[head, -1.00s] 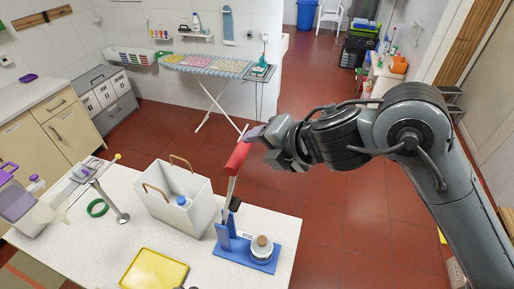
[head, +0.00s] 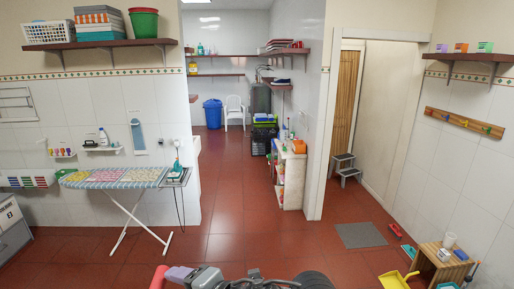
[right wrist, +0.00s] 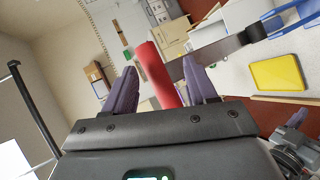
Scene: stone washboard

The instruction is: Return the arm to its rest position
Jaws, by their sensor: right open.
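My right gripper (right wrist: 159,66) shows in the right wrist view with its two purple fingers spread apart. In the head view, the right gripper (head: 182,273) is at the bottom edge beside the tip of the red handle (head: 160,276), and most of my right arm is cut off. The handle's blue base is not visible in the head view.
The right wrist view shows a yellow tray (right wrist: 278,73) on the white counter. In the head view, an ironing board (head: 115,178) stands at left, a wooden stool (head: 440,262) at lower right, and a step stool (head: 344,168) by the doorway. Red floor is open in the middle.

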